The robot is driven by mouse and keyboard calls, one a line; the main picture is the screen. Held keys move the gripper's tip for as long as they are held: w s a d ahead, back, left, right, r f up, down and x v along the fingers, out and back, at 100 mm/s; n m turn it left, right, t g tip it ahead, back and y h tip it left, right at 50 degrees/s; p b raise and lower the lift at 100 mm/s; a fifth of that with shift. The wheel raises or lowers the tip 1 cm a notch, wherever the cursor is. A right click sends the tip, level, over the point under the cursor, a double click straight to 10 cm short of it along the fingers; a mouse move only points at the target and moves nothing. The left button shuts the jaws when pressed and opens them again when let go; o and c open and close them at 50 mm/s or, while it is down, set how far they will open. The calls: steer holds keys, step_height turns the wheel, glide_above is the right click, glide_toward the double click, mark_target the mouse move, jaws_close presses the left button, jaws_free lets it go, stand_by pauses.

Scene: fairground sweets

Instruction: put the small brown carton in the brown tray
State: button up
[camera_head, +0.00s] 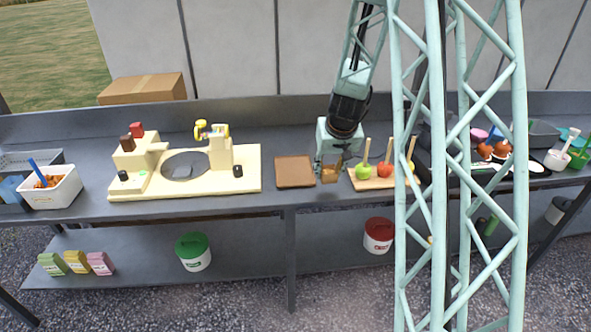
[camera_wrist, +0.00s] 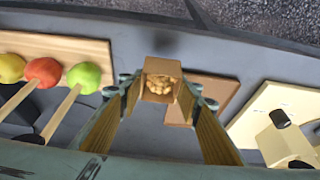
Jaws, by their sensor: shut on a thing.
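The small brown carton (camera_head: 331,173) is in my gripper (camera_head: 329,168), upright and just right of the brown tray. In the wrist view the carton (camera_wrist: 161,68) is open at the top and holds tan, lumpy contents. My gripper (camera_wrist: 160,90) is shut on it, a finger on each side. The brown tray (camera_head: 294,171) is flat, empty and on the counter. In the wrist view the tray (camera_wrist: 222,88) is partly hidden behind the carton and a finger. I cannot tell whether the carton touches the counter.
A wooden board (camera_head: 366,185) with candy apples on sticks stands close right of the carton. A cream machine (camera_head: 250,172) stands left of the tray. A white tub (camera_head: 52,190) is at the far left. My lattice column hides part of the counter at right.

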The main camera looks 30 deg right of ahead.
steer(key=shift+w+a+f+p, duration=0.1)
steer(key=shift+w+a+p, duration=0.6)
steer(key=shift+w+p, duration=0.35)
steer(key=shift+w+a+f+p, duration=0.1)
steer(key=shift+w+a+p, duration=0.65)
steer(key=shift+p, duration=0.45)
steer(key=shift+w+a+p, duration=0.6)
steer(key=shift+w+p, duration=0.4)
steer(key=shift+p, duration=0.1)
steer(key=shift+w+a+f+p, duration=0.2)
steer(key=shift+w+a+p, duration=0.55)
steer(key=shift+w+p, duration=0.25)
steer(key=shift+w+a+f+p, duration=0.15)
steer(key=shift+w+a+p, duration=0.65)
steer(key=shift+w, duration=0.2)
steer(key=shift+w+a+p, duration=0.25)
steer(key=shift+w+p, duration=0.1)
steer(key=shift+p, duration=0.15)
steer(key=shift+f+b, duration=1.65)
steer(key=shift+f, duration=0.15)
steer(key=shift+f, duration=0.1)
steer(key=shift+o, duration=1.4)
steer(key=shift+f, duration=0.1)
steer(key=o, duration=0.5)
steer(key=shift+c, duration=0.2)
